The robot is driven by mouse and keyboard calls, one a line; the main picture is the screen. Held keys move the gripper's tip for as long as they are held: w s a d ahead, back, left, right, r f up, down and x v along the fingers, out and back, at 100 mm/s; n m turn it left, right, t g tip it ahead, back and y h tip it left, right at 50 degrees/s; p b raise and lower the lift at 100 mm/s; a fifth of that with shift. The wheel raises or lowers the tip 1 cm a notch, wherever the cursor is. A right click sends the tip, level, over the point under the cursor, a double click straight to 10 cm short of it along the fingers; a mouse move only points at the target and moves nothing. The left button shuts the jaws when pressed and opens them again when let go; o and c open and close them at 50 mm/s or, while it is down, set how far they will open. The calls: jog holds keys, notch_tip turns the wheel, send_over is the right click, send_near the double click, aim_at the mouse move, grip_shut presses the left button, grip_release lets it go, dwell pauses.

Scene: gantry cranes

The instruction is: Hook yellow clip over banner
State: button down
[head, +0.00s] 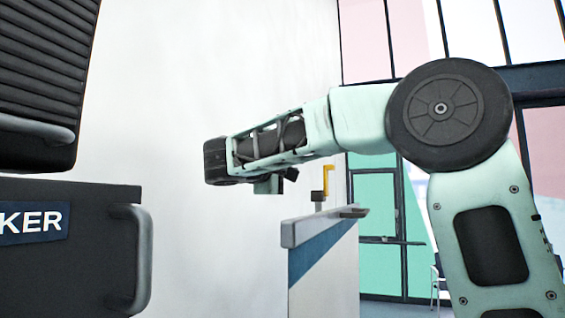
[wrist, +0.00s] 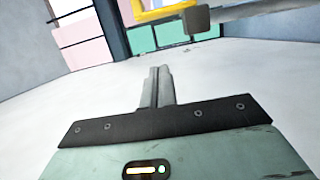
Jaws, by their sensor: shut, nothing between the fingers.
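The yellow clip (head: 328,179) stands upright beside a dark grey block (head: 318,196) above the grey top bar of a white panel with a blue slanted stripe, which looks like the banner (head: 325,262). In the wrist view the clip (wrist: 166,8) is cut by the top edge, beyond my fingertips, with a grey block (wrist: 182,20) in front of it. My gripper (wrist: 159,72) is shut and empty, its fingers together and apart from the clip.
A dark cabinet (head: 80,270) with a rounded handle stands at the left, below a ribbed black object (head: 40,80). A grey fitting (head: 352,212) sits on the bar's right end. A plain white wall is behind my wrist. Windows with dark frames (head: 390,240) are at the back right.

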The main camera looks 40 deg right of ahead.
jog(key=s+d+p, duration=0.2)
jog(key=d+p, duration=0.2)
jog(key=d, duration=0.2)
jog(key=shift+s, duration=0.15)
jog(key=shift+d, duration=0.1)
